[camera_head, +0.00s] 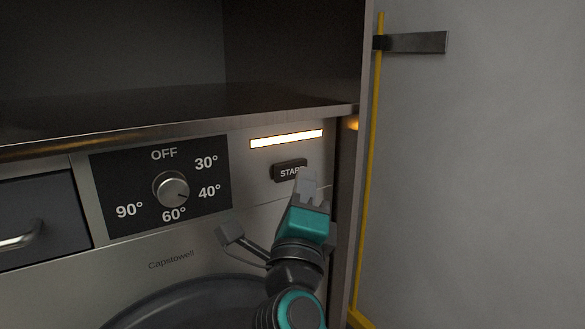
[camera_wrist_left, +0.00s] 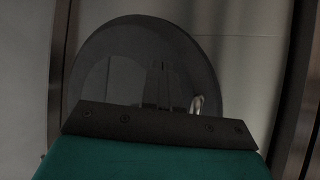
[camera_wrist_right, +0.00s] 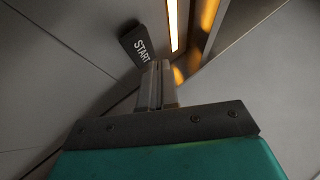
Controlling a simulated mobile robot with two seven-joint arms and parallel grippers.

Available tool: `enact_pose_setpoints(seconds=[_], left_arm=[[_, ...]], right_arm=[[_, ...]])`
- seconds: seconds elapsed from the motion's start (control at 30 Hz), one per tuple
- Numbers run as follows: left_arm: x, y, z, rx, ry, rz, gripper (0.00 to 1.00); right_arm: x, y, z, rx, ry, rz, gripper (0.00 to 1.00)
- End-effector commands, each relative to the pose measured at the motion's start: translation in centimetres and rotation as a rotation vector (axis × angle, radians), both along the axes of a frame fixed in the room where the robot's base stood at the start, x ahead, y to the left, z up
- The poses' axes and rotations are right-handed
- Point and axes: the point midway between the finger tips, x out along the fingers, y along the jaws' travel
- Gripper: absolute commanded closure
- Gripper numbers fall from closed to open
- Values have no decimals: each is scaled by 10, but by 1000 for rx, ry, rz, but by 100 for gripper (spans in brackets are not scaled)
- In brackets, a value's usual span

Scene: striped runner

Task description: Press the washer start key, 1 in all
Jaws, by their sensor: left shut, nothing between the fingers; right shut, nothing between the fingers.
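The washer start key (camera_head: 283,172) is a dark rounded bar marked START, on the washer's metal front panel below a lit strip. It also shows in the right wrist view (camera_wrist_right: 136,42). My right gripper (camera_head: 307,180) is shut and empty. Its fingertips cover the lower right of the key in the head view and lie by the key's lower end in the right wrist view (camera_wrist_right: 158,66). I cannot tell whether they touch it. My left gripper (camera_wrist_left: 163,68) is shut and empty before the dark round washer door (camera_wrist_left: 115,65); it is not clearly seen in the head view.
The lit strip (camera_head: 286,138) glows above the key. A temperature knob (camera_head: 171,189) and a drawer (camera_head: 40,215) are to the left. A shelf edge (camera_head: 180,122) juts out above the panel. The cabinet side (camera_head: 350,200) stands close to the right.

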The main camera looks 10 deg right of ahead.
Motion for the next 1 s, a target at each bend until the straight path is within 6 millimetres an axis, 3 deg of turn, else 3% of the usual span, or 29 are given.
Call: enact_pose_setpoints(seconds=[0.23,0.7,1.0], left_arm=[[0,0,2,0,0,0,100],[0,0,18,0,0,0,100],[0,0,18,0,0,0,100]], right_arm=[[-3,-1,0,0,0,0,100],[-44,-16,0,-1,1,0,100],[-47,-17,0,0,-1,0,100]])
